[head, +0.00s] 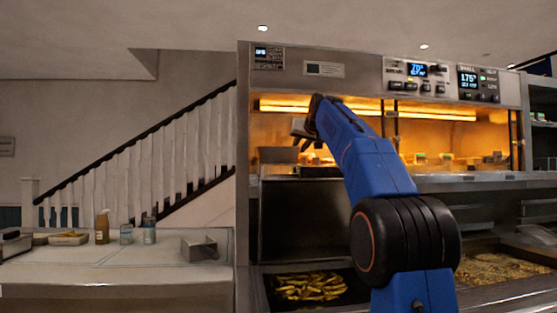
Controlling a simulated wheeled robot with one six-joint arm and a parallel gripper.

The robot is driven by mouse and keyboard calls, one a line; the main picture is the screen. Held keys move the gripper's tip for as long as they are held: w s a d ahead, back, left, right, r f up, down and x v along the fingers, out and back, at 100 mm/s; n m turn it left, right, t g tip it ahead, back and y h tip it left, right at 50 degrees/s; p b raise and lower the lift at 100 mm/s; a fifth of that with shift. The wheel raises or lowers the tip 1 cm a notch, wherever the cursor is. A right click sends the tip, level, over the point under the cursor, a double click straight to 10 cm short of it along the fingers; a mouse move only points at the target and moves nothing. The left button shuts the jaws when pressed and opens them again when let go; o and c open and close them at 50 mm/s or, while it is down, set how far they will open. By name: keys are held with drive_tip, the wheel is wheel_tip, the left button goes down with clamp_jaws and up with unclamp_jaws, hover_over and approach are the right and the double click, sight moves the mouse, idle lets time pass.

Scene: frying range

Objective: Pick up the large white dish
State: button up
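I cannot pick out a large white dish for certain. A small pale tray (69,239) with yellowish food sits on the left counter, but I cannot tell if it is a white dish. My blue arm reaches up and forward to the lit warming cabinet (385,62). My gripper (304,141) is small and dark in front of the cabinet's left part, above a grey container (278,155) on its shelf. I cannot make out whether its fingers are apart or hold anything. My arm hides part of the cabinet shelf.
The left counter (120,272) holds a yellow-brown bottle (102,227), two small cans and a metal holder (199,247); its front is clear. Below the cabinet are a fryer pan of chips (311,288) and another of frying food (490,270). A staircase stands behind left.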

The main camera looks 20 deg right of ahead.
clamp_jaws()
drive_tip(key=shift+r, duration=0.1)
